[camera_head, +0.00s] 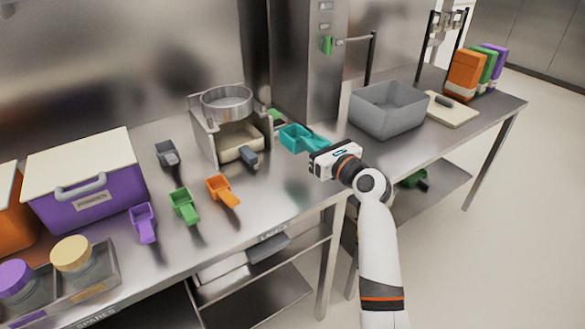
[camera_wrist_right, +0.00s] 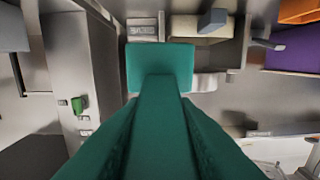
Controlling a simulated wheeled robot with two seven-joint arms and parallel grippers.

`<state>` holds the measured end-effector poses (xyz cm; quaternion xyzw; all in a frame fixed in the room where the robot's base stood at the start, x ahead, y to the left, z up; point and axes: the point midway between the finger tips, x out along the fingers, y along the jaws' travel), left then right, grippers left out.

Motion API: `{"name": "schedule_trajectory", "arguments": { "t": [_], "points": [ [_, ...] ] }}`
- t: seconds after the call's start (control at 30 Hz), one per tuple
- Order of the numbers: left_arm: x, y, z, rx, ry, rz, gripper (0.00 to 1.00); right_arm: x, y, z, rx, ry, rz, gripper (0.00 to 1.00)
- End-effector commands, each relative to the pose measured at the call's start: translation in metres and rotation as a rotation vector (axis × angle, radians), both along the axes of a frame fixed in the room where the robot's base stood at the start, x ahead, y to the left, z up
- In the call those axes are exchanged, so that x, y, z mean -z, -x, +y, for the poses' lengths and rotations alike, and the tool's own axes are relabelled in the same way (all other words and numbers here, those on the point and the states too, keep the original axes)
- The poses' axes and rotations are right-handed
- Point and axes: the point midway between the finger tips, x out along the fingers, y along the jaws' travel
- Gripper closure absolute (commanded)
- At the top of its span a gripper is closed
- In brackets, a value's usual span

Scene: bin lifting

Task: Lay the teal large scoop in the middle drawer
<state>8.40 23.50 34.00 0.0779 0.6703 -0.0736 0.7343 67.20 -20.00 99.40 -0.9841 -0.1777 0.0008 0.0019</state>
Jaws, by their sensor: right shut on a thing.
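The teal large scoop (camera_head: 296,138) is over the steel counter, right of the sieve stand, with its bowl to the left and its handle toward my right gripper (camera_head: 321,149). My right gripper is shut on the handle. In the right wrist view the scoop (camera_wrist_right: 160,66) fills the middle, and its handle runs toward the camera. I cannot tell whether the bowl touches the counter. Below the counter's front edge is a labelled front (camera_head: 272,236), with grey and white items under it; I cannot tell which part is the middle drawer. My left gripper is not in view.
Orange (camera_head: 222,190), green (camera_head: 184,206), purple (camera_head: 144,223) and grey (camera_head: 167,153) scoops lie on the counter. A sieve stand (camera_head: 207,135) is left of the teal scoop. A grey bin (camera_head: 388,110) and board (camera_head: 452,112) are at right. A purple bin (camera_head: 88,207) is at left.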

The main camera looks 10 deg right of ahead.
Motion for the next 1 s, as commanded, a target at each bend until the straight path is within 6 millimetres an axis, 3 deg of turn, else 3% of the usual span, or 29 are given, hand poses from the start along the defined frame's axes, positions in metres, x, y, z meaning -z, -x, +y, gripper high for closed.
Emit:
{"name": "schedule_trajectory", "arguments": {
  "t": [0.2, 0.57, 0.67, 1.0],
  "points": [
    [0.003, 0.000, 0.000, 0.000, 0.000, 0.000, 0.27, -0.015, -0.022, 0.003, 0.009, 0.004, -0.001, 0.98],
    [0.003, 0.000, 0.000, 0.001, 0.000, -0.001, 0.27, -0.014, -0.022, 0.003, 0.009, 0.004, -0.001, 0.98],
    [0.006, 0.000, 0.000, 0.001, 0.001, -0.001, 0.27, -0.002, -0.022, 0.003, 0.008, 0.005, 0.001, 0.98],
    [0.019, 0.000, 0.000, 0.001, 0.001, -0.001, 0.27, 0.062, -0.022, 0.003, 0.006, 0.004, 0.000, 0.98]
  ]
}}
